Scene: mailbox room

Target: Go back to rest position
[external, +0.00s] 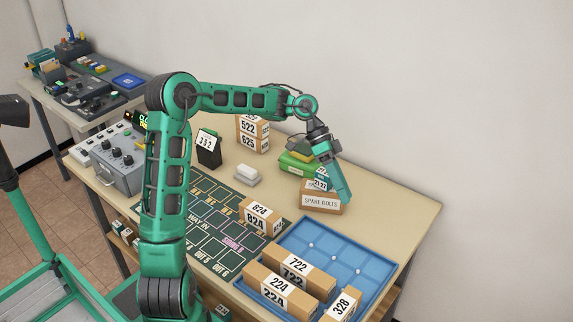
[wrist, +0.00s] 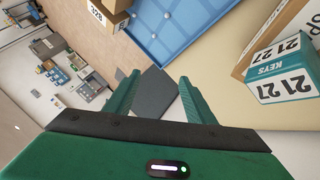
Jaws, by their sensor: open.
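My gripper (external: 346,198) is open and points down at the right side of the table, beside the spare bolts box (external: 320,202). In the wrist view its two green fingers (wrist: 157,82) are spread with nothing between them. A teal and white keys box marked 21 27 (external: 321,181) shows at the spare bolts box, partly behind my gripper. It also shows in the wrist view (wrist: 281,87), to the right of the fingers and apart from them. I cannot tell whether it lies on or in the spare bolts box. My arm is stretched out over the table.
A blue tray (external: 347,262) holds boxes marked 722 (external: 297,265), 224 and 328. Box 824 (external: 261,216) stands on the dark marked mat (external: 205,222). Boxes 522 and 625 (external: 252,133) are stacked at the back wall. A green item (external: 296,163) lies behind the spare bolts.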

